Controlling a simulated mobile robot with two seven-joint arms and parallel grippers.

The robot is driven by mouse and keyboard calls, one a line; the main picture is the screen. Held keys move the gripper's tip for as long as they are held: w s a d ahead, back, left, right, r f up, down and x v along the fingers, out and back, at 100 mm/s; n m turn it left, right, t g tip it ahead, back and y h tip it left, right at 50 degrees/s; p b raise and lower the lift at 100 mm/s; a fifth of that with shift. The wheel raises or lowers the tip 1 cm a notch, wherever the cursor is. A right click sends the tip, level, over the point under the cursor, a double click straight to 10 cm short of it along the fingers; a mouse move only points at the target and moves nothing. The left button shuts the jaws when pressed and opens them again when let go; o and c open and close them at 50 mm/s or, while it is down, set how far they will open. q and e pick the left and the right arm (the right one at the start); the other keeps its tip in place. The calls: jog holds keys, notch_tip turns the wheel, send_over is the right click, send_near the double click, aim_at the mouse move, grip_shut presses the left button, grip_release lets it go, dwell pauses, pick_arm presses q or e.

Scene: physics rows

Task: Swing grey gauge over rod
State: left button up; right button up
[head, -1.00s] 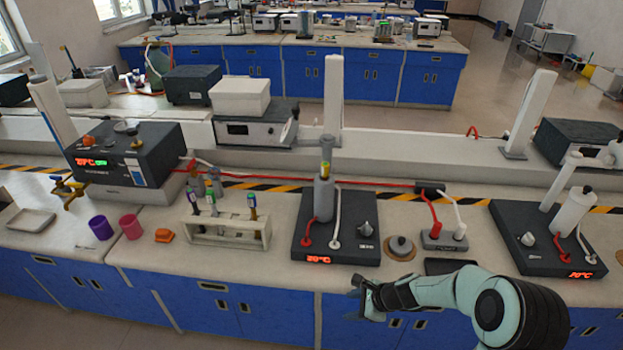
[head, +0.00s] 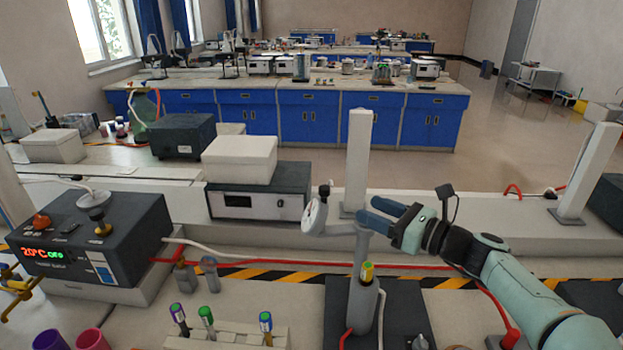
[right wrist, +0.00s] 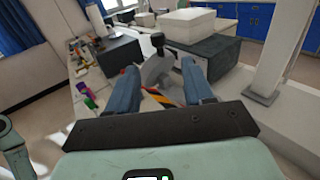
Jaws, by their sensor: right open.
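The grey gauge (head: 316,214) has a round pale face and sits on a short horizontal arm at the top of a grey post (head: 361,248). It points left, away from the grey cylinder. The rod (head: 367,272), with a yellow and green top, stands upright in the grey cylinder (head: 362,310) in front of the post. My right gripper (head: 372,212) is open just right of the post top, fingers pointing left. In the right wrist view a grey part of the gauge (right wrist: 158,68) shows between the open fingers (right wrist: 163,85). Contact cannot be told. My left gripper is not in view.
A dark heater box (head: 90,235) stands at left. A rack (head: 225,335) with several coloured-top tubes stands front left. A white box (head: 240,160) on a dark instrument and a white pillar (head: 358,160) stand behind. Red and white cables cross the bench.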

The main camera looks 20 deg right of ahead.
aim_at(328, 189)
jog(key=p+x, duration=0.1)
jog(key=x, duration=0.6)
jog(key=r+p+x, duration=0.1)
jog(key=x, duration=0.3)
jog(key=shift+w+a+p, duration=0.2)
jog(key=shift+a+p, duration=0.1)
jog(key=shift+a, duration=0.05)
jog(key=shift+w+a+f, duration=0.1)
jog(key=shift+w+a, duration=0.15)
jog(key=shift+w, duration=0.35)
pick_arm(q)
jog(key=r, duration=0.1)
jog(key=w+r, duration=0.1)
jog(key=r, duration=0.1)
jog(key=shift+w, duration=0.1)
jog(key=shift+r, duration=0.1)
pick_arm(e)
grip_shut()
